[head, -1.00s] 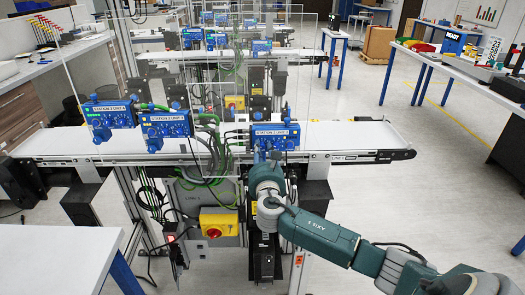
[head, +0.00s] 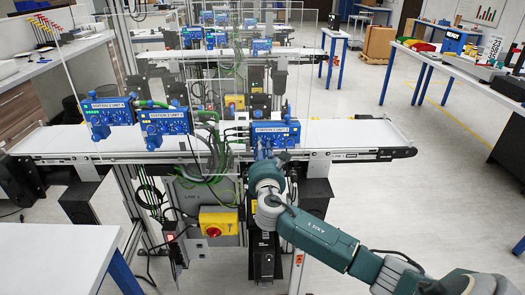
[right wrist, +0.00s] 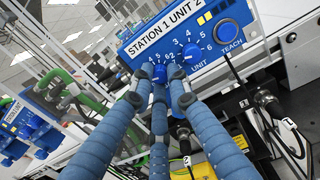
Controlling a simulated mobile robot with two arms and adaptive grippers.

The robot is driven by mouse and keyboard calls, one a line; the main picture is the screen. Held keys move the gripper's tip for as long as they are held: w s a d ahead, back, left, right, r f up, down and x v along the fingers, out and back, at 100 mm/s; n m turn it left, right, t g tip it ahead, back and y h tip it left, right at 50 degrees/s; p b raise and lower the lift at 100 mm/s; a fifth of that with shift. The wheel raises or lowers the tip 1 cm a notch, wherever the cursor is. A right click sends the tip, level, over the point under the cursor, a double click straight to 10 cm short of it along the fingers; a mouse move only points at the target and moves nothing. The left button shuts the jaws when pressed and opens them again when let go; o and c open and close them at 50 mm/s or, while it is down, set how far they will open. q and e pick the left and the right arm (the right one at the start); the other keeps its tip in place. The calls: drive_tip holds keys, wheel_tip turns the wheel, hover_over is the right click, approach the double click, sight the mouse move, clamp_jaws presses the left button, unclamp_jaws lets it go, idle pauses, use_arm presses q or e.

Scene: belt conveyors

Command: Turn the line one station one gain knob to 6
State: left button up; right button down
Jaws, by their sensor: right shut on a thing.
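The blue station box labelled STATION 1 UNIT 2 (head: 275,134) stands at the near conveyor's front. In the right wrist view its label panel (right wrist: 165,38) fills the top right. A blue knob (right wrist: 159,74) with a numbered dial sits below the label. My right gripper (right wrist: 158,80) has its blue padded fingers closed around this knob. In the head view my right gripper (head: 264,156) is at the box's lower edge. My left gripper is out of view.
A round TEACH button (right wrist: 226,33) is at the box's right. Two more blue station boxes (head: 108,113) (head: 165,124) stand to the left. A yellow box with a red button (head: 218,222) is below the belt (head: 345,134). A clear panel rises behind the boxes.

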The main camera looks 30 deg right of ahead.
drive_tip(key=shift+m+b, duration=1.2)
drive_tip(key=shift+m, duration=1.8)
drive_tip(key=c, duration=1.9)
unclamp_jaws()
drive_tip(key=shift+c, duration=0.2)
drive_tip(key=v, duration=1.2)
